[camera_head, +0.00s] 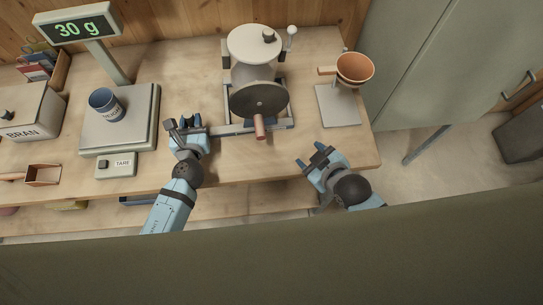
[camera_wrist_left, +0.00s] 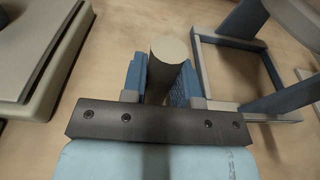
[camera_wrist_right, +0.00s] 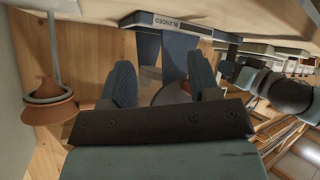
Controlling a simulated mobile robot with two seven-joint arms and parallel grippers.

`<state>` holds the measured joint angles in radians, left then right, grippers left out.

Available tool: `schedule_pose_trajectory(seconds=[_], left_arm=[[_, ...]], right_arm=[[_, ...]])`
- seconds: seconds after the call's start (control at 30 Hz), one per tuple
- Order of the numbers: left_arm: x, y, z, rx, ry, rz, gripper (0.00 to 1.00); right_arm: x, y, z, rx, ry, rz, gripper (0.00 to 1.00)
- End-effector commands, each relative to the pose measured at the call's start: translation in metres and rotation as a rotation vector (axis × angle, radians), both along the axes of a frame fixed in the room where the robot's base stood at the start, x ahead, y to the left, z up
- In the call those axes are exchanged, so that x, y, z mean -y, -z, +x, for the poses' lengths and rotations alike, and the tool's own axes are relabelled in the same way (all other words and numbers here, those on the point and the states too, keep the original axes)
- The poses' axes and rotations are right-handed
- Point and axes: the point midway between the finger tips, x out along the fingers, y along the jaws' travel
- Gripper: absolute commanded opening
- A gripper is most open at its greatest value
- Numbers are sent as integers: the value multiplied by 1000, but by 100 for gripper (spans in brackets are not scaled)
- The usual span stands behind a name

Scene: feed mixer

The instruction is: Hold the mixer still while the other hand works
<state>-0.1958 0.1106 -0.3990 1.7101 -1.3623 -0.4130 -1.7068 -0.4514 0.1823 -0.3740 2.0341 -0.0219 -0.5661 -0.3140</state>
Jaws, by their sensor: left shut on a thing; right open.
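The mixer (camera_head: 254,62) stands on the bench, a pale drum with a white lid and a dark front disc (camera_head: 259,100). A copper-coloured crank handle (camera_head: 260,127) sticks out from the disc. The mixer's blue-grey base frame (camera_head: 284,122) also shows in the left wrist view (camera_wrist_left: 197,62). My left gripper (camera_head: 187,123) is left of the frame, shut on an upright grey post (camera_wrist_left: 168,52). A bar runs from the frame towards it; the join is hidden. My right gripper (camera_head: 312,160) is open and empty, right of and nearer than the crank handle, apart from it.
A copper funnel (camera_head: 355,68) on a stand is right of the mixer. Bench front between the grippers is clear.

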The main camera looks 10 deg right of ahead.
Motion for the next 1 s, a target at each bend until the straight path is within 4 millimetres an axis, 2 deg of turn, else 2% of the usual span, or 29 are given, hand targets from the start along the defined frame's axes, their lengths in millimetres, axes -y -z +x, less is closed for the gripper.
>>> schedule_pose_trajectory(seconds=[0.03,0.07,0.2,0.3,0.4,0.6,0.7,0.9,1.0], left_arm=[[0,0,0,0,0,1,0],[0,0,0,0,0,1,0],[0,0,0,0,0,0,0],[0,0,0,0,0,0,0],[0,0,0,0,-1,0,0],[0,0,0,0,-1,-1,0],[0,0,0,0,-1,-1,0],[0,0,0,0,0,-1,0],[0,0,0,1,0,-1,0]], right_arm=[[-20,-17,12,47,-106,-99,56],[-32,-24,15,73,-174,-171,56],[-83,-50,12,209,-478,-557,56],[-106,-62,1,316,-650,-842,56],[-118,-73,-12,423,-790,-1136,56],[-119,-89,-38,586,-955,-1664,56],[-113,-94,-47,631,-985,-1852,56],[-106,-99,-56,667,-1004,-2036,56],[-106,-98,-51,670,-1003,-2056,56]])
